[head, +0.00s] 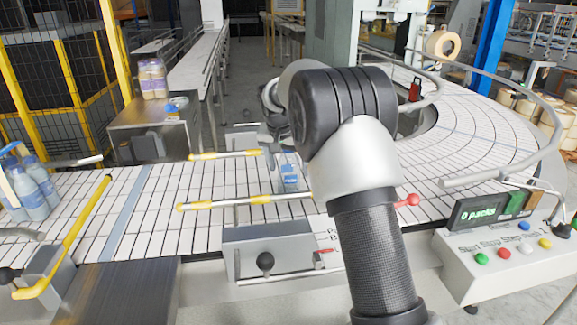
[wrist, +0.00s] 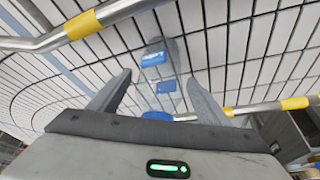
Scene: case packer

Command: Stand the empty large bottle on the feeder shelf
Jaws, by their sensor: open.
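A clear bottle with blue labels (wrist: 153,59) and a blue cap (wrist: 157,116) is on the white slatted conveyor, seen in the wrist view. Part of it shows beside my arm in the head view (head: 290,172). I cannot tell whether it stands or lies. My gripper (wrist: 157,90) is open, with one finger to each side of the bottle's cap end and visible gaps between. I cannot tell for sure which surface is the feeder shelf.
Yellow-and-silver guide rails (head: 225,154) (head: 240,201) flank the bottle. Several blue bottles (head: 30,188) stand at the far left of the conveyor (head: 215,181). A bottle pack (head: 153,80) sits on a metal cabinet behind. A control panel (head: 500,245) reading "0 packs" stands at right.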

